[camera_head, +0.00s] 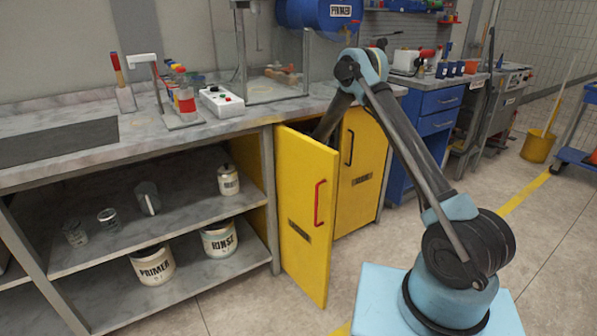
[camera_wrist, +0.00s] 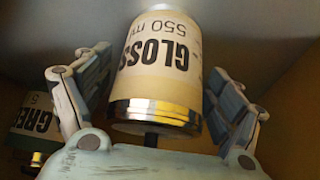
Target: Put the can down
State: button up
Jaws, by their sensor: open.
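A can (camera_wrist: 158,65) with a cream label reading "GLOSS 550 ml" and a shiny metal rim is in the middle of the wrist view, its lettering upside down. My gripper (camera_wrist: 160,98) is open, with one finger on each side of the can. The left finger stands a little apart from the can; the right one is close, and I cannot tell if it touches. What the can rests on is not clear. In the head view my arm reaches into the yellow cabinet (camera_head: 306,200), and the gripper and can are hidden behind its open door.
A second can (camera_wrist: 35,125), its label starting "GREE", stands left of my gripper. The open cabinet door has a red handle (camera_head: 319,203); the other door (camera_head: 360,165) has a black handle. Open shelves (camera_head: 190,190) with pots are at the left, below the worktop (camera_head: 75,125).

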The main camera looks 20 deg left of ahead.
jog(key=shift+v, duration=3)
